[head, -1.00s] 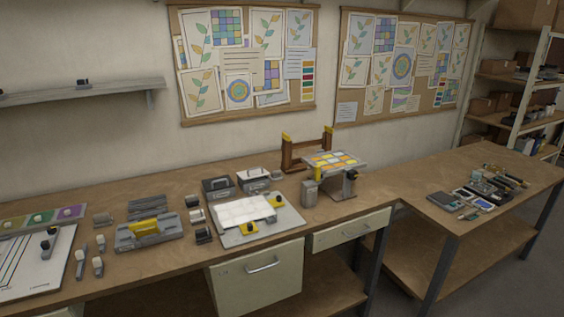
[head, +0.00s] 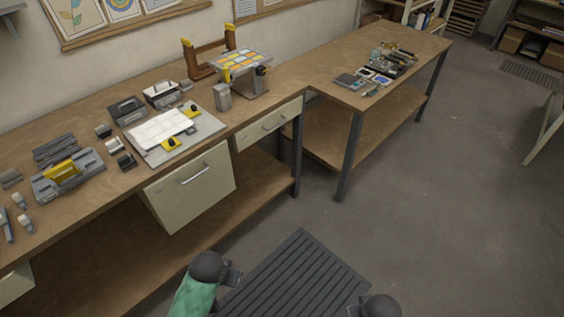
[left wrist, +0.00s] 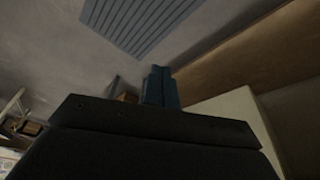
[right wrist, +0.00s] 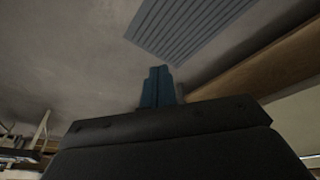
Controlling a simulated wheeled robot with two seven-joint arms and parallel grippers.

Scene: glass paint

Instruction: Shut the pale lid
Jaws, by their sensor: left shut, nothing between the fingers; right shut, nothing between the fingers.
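A box with a pale lid (head: 161,93) stands at the back of the long workbench in the head view, beside a similar box with a dark lid (head: 128,110). The pale lid has a dark handle on top; whether it sits fully down is too small to tell. My left gripper (head: 234,276) is low in front of the bench, over the floor, far from both boxes. It is shut and empty, fingers together in the left wrist view (left wrist: 160,84). My right gripper (head: 353,309) is at the bottom edge, and the right wrist view (right wrist: 158,85) shows it shut and empty.
A white board with a pale glass sheet (head: 163,130) lies before the boxes. A stand with a coloured tile panel (head: 241,64) is to their right. A drawer front (head: 190,187) sticks out under the bench. The floor (head: 440,190) in front is clear, with a ribbed mat (head: 295,275).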

